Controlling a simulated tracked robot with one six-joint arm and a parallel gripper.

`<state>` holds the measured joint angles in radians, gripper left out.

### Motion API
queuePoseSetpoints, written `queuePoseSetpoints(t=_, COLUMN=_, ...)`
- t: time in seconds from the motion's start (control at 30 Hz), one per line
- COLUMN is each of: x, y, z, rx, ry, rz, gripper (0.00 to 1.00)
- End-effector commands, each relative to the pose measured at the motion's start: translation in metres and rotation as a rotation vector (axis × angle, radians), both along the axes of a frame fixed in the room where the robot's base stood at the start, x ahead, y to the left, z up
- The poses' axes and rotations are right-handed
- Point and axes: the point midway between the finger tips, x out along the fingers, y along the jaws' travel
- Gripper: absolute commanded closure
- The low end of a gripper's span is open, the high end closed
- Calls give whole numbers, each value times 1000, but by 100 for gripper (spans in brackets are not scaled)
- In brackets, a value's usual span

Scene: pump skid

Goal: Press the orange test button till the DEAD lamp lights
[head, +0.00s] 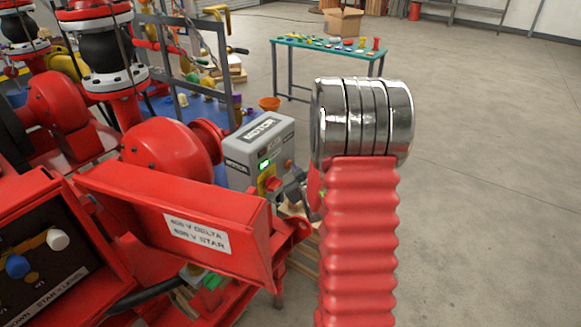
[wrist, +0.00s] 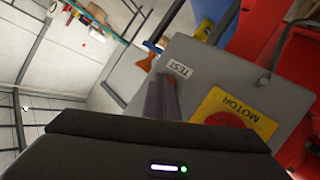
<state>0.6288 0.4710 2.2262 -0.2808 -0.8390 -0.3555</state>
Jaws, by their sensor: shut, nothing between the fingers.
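The grey motor box (head: 240,150) stands beyond the red pump parts in the head view. It has a lit green lamp (head: 264,164) and a red knob on a yellow plate (head: 268,184). A small orange button (head: 288,164) shows on its right side. My gripper (head: 298,190) is dark and partly hidden close to that side, below the button. In the wrist view my gripper (wrist: 160,90) is shut and empty, its fingers in front of the box face (wrist: 200,90) beside the TEST label (wrist: 179,68). No lit DEAD lamp can be made out.
A red open lid (head: 185,222) with a voltage label lies in front of the box. Red pump housings (head: 165,150) crowd the left. A green table (head: 325,50) with small parts stands at the back. The concrete floor on the right is clear.

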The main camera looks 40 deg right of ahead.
Motion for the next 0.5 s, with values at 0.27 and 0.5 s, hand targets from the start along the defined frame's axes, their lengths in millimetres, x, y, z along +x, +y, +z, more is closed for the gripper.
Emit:
queuePoseSetpoints(t=0.27, x=-2, y=-1, z=1, rx=-1, ry=-1, rz=0, gripper=100)
queuePoseSetpoints(t=0.5, x=-12, y=-5, z=1, rx=-1, ry=-2, rz=0, gripper=100)
